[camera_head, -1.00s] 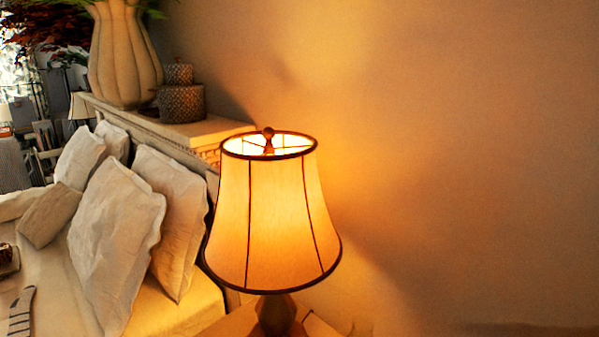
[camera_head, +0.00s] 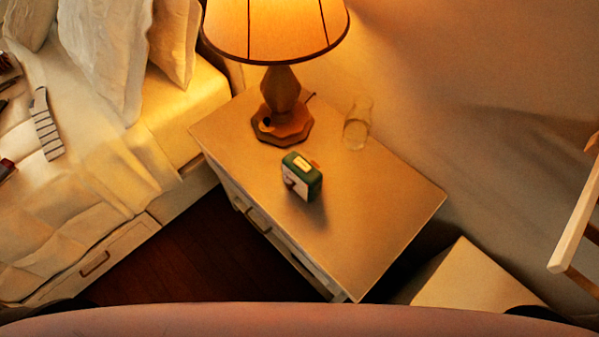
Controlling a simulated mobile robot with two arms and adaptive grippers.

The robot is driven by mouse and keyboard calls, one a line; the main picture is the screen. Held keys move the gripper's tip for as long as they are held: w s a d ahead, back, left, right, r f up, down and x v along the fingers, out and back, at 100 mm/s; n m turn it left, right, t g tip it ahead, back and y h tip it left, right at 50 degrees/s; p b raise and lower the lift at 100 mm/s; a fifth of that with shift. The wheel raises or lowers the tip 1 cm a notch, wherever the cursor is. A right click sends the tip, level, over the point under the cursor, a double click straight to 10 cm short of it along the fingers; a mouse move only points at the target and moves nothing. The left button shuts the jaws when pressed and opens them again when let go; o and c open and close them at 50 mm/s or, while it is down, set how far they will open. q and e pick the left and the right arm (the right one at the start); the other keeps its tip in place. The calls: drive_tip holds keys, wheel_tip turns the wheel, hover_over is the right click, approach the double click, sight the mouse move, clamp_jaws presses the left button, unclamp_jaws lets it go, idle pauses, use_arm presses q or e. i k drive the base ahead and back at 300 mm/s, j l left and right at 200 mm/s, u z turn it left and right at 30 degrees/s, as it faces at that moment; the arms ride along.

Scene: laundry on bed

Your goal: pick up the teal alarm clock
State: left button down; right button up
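The teal alarm clock (camera_head: 302,176) is a small dark green-teal box with a pale front face. It stands on the nightstand top (camera_head: 370,215), in front of the lamp base and apart from it. Its face is turned toward the lower left and its details are too small to read. Neither of my grippers shows in the view.
A lit lamp (camera_head: 280,110) stands behind the clock, and a clear glass (camera_head: 357,124) stands to its right. The bed (camera_head: 110,170), with a striped sock-like item (camera_head: 46,125), is at left. A pale box-like surface (camera_head: 475,280) and a wooden frame (camera_head: 578,220) are at right.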

sight(308, 185)
drive_tip(key=k+l+z, duration=0.25)
drive_tip(key=l+z, duration=0.25)
drive_tip(key=k+l+z, duration=0.2)
drive_tip(key=l, duration=0.3)
drive_tip(key=l+z, duration=0.25)
drive_tip(key=i+l, duration=0.05)
